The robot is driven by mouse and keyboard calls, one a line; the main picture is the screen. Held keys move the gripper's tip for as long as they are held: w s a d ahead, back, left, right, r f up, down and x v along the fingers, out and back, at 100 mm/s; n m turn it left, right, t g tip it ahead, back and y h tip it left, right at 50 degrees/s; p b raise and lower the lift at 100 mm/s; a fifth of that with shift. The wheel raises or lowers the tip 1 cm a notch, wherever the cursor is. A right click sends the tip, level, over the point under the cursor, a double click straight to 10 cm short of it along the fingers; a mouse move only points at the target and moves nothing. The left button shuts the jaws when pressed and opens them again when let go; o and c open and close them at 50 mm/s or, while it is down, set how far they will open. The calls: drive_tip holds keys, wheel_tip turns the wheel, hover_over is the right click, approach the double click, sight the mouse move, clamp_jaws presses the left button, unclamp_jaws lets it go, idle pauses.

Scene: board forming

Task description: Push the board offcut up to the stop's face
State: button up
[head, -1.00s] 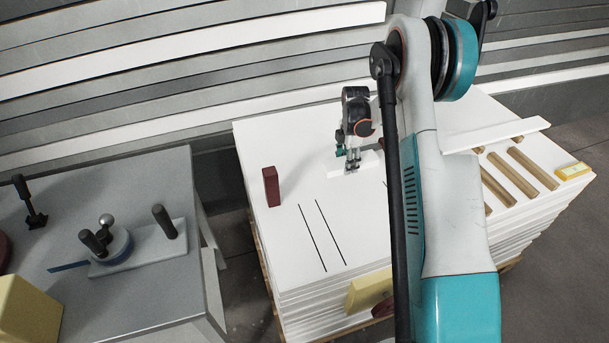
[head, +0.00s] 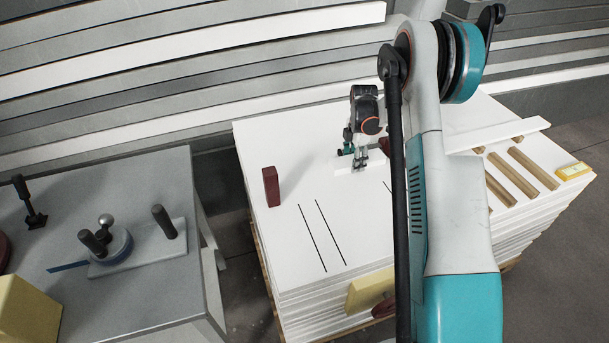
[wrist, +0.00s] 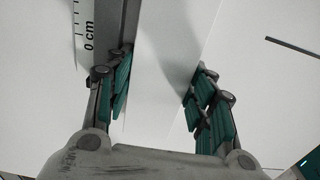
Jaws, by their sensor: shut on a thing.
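The board offcut (head: 345,164) is a small white piece lying on the white board stack, partly hidden by my gripper in the head view. In the wrist view a white piece (wrist: 170,50) runs between my fingers. My gripper (head: 358,160) points down at the offcut, its teal fingers (wrist: 158,100) on either side of the piece and shut on it. A dark red block (head: 271,187) stands upright near the left edge of the stack, apart from the offcut. I cannot tell for certain whether it is the stop.
Black lines (head: 330,232) mark the white board stack (head: 290,235). A scale reading 0 cm (wrist: 84,35) lies left of the fingers. Wooden strips (head: 533,168) and a yellow item (head: 573,172) lie at right. A grey table (head: 150,290) stands left, across a gap.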

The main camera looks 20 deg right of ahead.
drive_tip(key=shift+d, duration=0.6)
drive_tip(key=shift+d, duration=0.35)
drive_tip(key=shift+d, duration=0.3)
drive_tip(key=o, duration=1.4)
drive_tip(key=shift+d, duration=0.1)
wheel_tip(320, 180, up, 12)
